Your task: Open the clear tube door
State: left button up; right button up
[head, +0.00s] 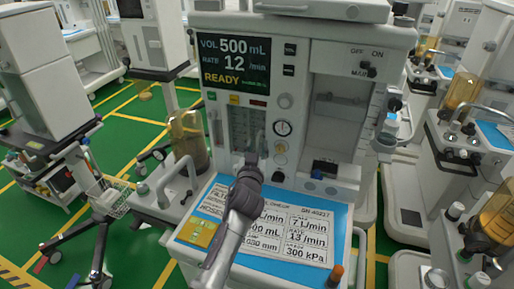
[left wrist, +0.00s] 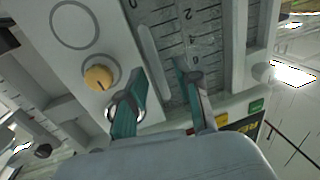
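The clear tube door (head: 240,128) is on the front of the anaesthesia cart, below the screen, and looks shut over the scaled tubes. In the left wrist view the tube panel (left wrist: 198,22) has scale marks, with a pale upright handle bar (left wrist: 150,50) along one side. My left gripper (head: 256,160) is in front of the door's lower right part. Its two teal-edged fingers (left wrist: 161,68) are apart, with the bar's end between them in the picture. I cannot tell whether they touch it. My right gripper is in neither view.
The screen (head: 233,62) reads READY. Right of the door are a round gauge (head: 283,128) and knobs. A labelled shelf (head: 288,222) juts out below. An amber canister (head: 188,138) stands to the left. Other carts stand to both sides, with green floor at left.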

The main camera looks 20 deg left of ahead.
pick_arm(q)
grip_shut()
